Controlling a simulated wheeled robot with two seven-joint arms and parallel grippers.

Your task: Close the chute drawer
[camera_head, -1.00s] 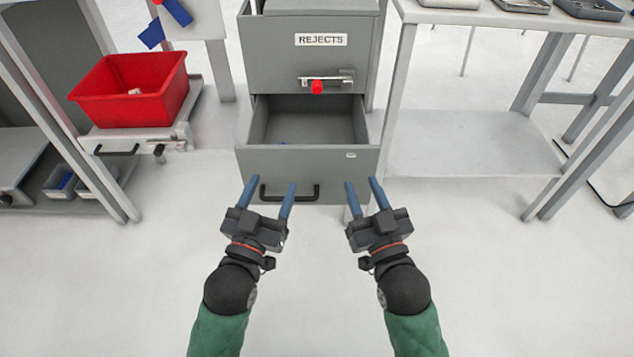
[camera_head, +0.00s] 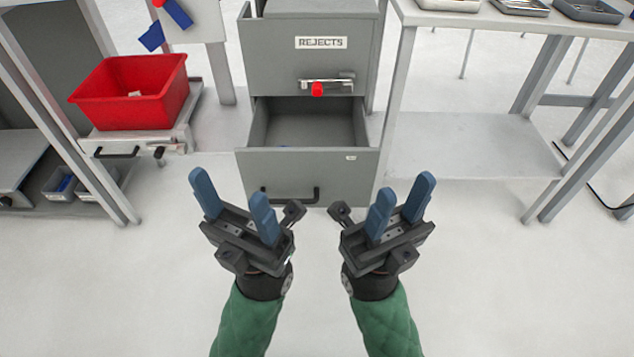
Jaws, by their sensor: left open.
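The grey chute drawer (camera_head: 305,168) is pulled out at the bottom of the grey cabinet marked REJECTS (camera_head: 262,55). Its inside shows from above, with a bit of something blue near the front wall. A dark bar handle (camera_head: 302,197) is on the drawer front, partly hidden by my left gripper. My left gripper (camera_head: 233,196) is open and empty, in front of the drawer's left side. My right gripper (camera_head: 405,188) is open and empty, to the right of the drawer front. Neither gripper appears to hold the drawer or its handle.
A latch with a red knob (camera_head: 317,90) is on the cabinet above the drawer. A red bin (camera_head: 130,92) stands on a shelf at the left. A white table (camera_head: 510,18) with metal trays stands at the right. The floor before the drawer is clear.

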